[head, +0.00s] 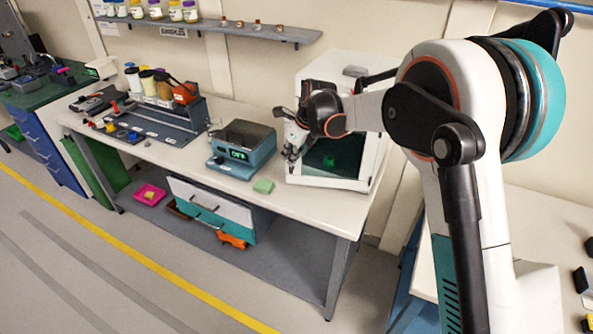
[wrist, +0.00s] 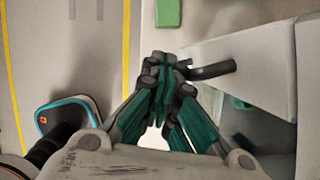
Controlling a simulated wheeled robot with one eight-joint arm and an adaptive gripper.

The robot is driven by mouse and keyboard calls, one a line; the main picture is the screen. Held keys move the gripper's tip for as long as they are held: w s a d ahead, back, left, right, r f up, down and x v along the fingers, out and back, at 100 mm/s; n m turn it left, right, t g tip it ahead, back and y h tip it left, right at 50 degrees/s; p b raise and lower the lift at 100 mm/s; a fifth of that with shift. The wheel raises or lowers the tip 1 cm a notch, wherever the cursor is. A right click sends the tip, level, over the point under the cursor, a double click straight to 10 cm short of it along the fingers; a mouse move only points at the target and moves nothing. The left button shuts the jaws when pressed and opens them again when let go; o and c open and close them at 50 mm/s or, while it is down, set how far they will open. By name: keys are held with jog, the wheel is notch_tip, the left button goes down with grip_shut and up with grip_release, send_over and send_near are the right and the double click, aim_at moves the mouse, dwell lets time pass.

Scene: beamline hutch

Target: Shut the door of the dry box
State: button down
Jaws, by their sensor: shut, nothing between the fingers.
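The dry box is a white cabinet (head: 315,70) at the right end of the bench in the head view. Its dark-glazed door (head: 345,158) is on the front, and a green item (head: 328,161) shows behind the glass. My gripper (head: 291,153) is at the front left of the box. In the wrist view my gripper (wrist: 163,75) has its fingers together and empty, close beside a black bar-shaped handle (wrist: 213,70) near a white panel (wrist: 262,68). I cannot tell whether they touch. My arm hides part of the box, and the door's exact angle is unclear.
A green block (head: 263,186) lies on the bench left of the box; it also shows in the wrist view (wrist: 168,13). A teal instrument (head: 242,148) stands further left. A shelf (head: 230,28) with jars runs along the wall above. The floor in front is clear.

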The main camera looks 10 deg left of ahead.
jog(key=w, duration=0.7)
jog(key=shift+w+a+p, duration=0.3)
jog(key=shift+w+a, duration=0.1)
jog(key=shift+a, duration=0.05)
